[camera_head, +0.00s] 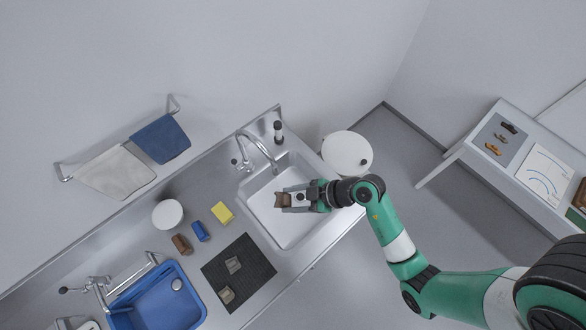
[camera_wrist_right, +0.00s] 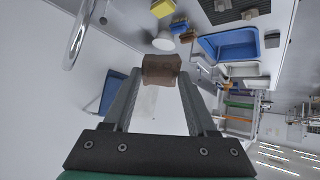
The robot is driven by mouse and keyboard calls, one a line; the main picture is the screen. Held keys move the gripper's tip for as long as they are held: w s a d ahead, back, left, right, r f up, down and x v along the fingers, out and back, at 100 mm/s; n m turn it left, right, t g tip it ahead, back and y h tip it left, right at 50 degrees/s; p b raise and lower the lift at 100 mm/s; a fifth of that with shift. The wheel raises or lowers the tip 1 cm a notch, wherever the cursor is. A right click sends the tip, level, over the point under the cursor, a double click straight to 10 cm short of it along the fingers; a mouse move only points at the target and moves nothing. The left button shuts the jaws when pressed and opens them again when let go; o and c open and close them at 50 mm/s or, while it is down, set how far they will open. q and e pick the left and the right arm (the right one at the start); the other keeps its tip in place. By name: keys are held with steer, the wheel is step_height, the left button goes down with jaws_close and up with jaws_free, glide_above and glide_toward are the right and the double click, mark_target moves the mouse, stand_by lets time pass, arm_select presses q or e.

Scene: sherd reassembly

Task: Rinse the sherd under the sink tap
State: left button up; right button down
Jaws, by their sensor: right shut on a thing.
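The brown sherd (camera_head: 282,200) is held over the right-hand sink basin (camera_head: 290,232). My right gripper (camera_head: 290,200) is shut on it. In the right wrist view the sherd (camera_wrist_right: 161,69) sits between the two fingertips. The curved tap (camera_head: 260,146) stands at the back of this basin, with its spout above and behind the sherd. The tap also shows in the right wrist view (camera_wrist_right: 78,32). I cannot tell whether water runs. My left gripper is not in view.
Left of the basin, a dark mat (camera_head: 238,273) bears two sherds. A blue basin (camera_head: 155,299) is further left. A side table (camera_head: 520,150) stands at the right.

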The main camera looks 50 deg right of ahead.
steer(key=s+d+f+m+h+b, duration=0.15)
steer(key=f+b, duration=0.35)
steer(key=f, duration=0.7)
steer(key=d+f+b, duration=0.2)
steer(key=f+b, duration=0.3)
steer(key=f, duration=0.7)
steer(key=w+d+f+b, duration=0.1)
steer(key=w+d+b, duration=0.1)
steer(key=w+b, duration=0.3)
steer(key=w+d+f+b, duration=0.2)
steer(key=w+b, duration=0.4)
steer(key=w, duration=0.2)
steer(key=shift+d+t, duration=0.3)
steer(key=shift+r, duration=0.1)
steer(key=shift+s+d+p, duration=0.15)
steer(key=shift+d+p, duration=0.3)
steer(key=shift+d, duration=0.1)
